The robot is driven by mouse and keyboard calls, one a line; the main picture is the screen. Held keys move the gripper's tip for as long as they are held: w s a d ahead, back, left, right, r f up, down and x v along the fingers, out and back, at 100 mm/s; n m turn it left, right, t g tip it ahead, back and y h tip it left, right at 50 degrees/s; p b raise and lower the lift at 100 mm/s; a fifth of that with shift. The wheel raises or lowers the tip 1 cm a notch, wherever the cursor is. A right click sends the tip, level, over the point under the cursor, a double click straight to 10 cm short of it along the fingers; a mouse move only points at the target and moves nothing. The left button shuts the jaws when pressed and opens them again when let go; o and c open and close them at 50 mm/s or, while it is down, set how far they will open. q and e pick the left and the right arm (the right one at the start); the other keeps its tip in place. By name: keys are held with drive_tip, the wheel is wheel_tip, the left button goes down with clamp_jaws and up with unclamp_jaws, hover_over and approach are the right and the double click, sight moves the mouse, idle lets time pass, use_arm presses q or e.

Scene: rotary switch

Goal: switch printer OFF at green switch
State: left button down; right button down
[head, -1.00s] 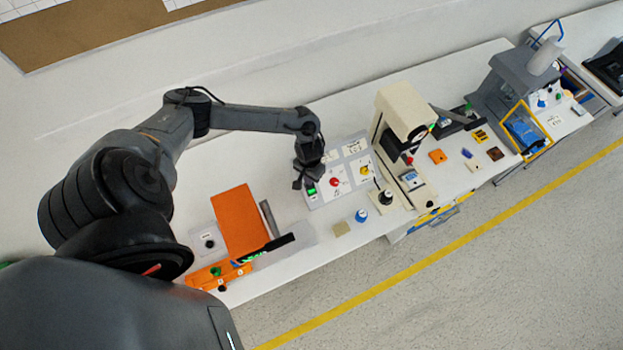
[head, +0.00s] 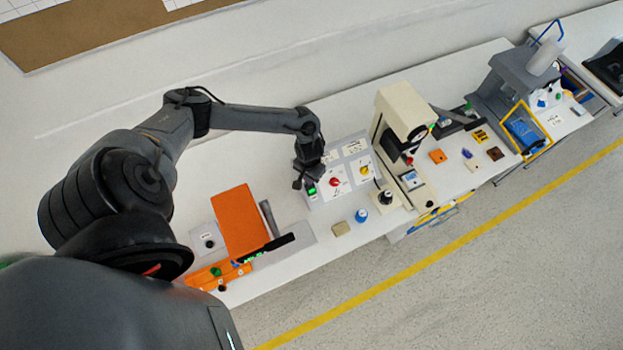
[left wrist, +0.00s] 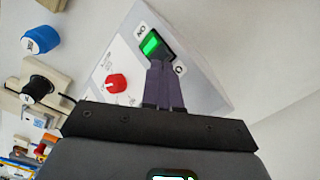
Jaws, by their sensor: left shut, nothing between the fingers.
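The green switch (head: 312,191) is a lit green rocker in a black frame on a grey-white control panel (head: 325,203). In the left wrist view the green switch (left wrist: 151,43) sits between the labels "ON" (left wrist: 140,32) and "O" (left wrist: 180,69). My left gripper (head: 301,183) is shut and empty, with its fingertips right at the switch. In the left wrist view the closed fingers (left wrist: 163,66) cover part of the rocker's "O" side; I cannot tell whether they touch it. My right gripper is not in view.
A red knob (head: 335,182) and a yellow knob (head: 364,170) sit on the panel beside the switch. A blue-topped knob (head: 361,215) stands in front. A beige machine (head: 402,115) rises to the right, and an orange plate (head: 240,222) lies to the left.

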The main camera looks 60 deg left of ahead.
use_arm(q)
drive_tip(key=shift+f+b, duration=0.45)
drive_tip(key=shift+f, duration=0.5)
idle(0.4)
drive_tip(key=shift+r, duration=0.1)
wheel_tip(320, 180, up, 7)
drive_tip(key=p, duration=0.9)
idle(0.4)
